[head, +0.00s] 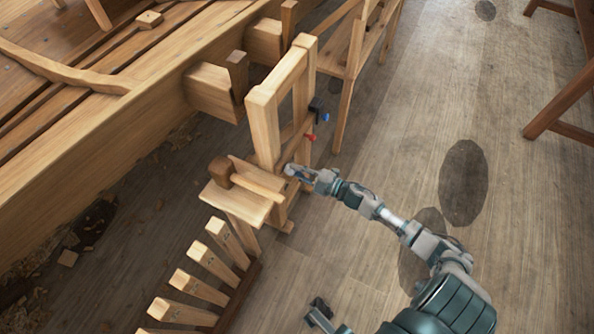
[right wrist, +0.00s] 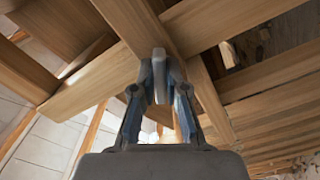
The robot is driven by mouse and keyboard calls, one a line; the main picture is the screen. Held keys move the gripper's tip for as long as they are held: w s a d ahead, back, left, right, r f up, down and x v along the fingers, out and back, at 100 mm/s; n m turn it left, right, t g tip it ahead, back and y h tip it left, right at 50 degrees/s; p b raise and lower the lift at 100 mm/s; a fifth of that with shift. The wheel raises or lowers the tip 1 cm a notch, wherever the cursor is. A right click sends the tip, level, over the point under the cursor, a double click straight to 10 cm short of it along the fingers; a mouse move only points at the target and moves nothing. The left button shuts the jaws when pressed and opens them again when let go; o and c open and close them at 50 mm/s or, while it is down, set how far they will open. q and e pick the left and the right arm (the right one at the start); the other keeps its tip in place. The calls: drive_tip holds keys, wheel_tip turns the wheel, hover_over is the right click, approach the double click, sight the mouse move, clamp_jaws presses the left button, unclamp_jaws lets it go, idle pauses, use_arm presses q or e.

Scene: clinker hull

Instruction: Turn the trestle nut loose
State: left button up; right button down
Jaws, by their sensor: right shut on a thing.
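The wooden trestle (head: 262,130) stands beside the hull, an upright frame with a small shelf (head: 235,203) at its foot. My right gripper (head: 291,172) is at the lower part of the trestle's right side, its fingers against the wood. In the right wrist view the gripper (right wrist: 162,80) is shut on a small grey piece (right wrist: 159,60), which looks like the trestle nut, in front of crossing beams.
A red knob (head: 309,137) and a blue-tipped dark fitting (head: 320,110) sit on the trestle above my right gripper. The planked hull (head: 120,125) fills the left. A rack of wooden wedges (head: 208,262) stands below the shelf. The floor (head: 400,110) to the right is mostly free.

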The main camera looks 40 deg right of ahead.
drive_tip(key=shift+a+n, duration=0.35)
drive_tip(key=shift+n, duration=0.05)
drive_tip(key=shift+s+f+n, duration=0.1)
drive_tip(key=shift+s+n, duration=0.05)
drive_tip(key=shift+n, duration=3.65)
drive_tip(key=c, duration=1.3)
unclamp_jaws()
drive_tip(key=shift+o, duration=0.5)
drive_tip(key=v, duration=1.1)
drive_tip(key=shift+s+d, duration=0.2)
drive_tip(key=shift+s, duration=0.1)
